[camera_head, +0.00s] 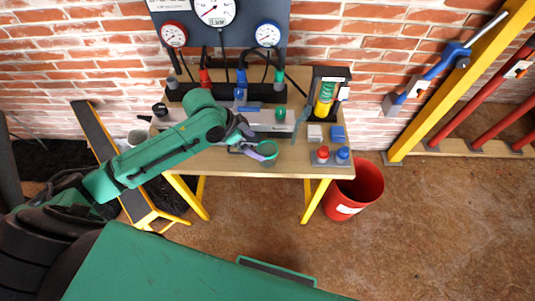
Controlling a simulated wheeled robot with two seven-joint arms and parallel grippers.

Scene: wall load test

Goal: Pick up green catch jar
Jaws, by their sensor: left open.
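My left arm comes in from the left and hides part of the bench's left side. My right gripper is not in view.
Red and blue knobs (342,155) sit at the bench's front right. A cylinder stand (325,95) is at its back right. A gauge panel (219,33) hangs behind. A red bucket (367,187) stands on the floor beside the bench.

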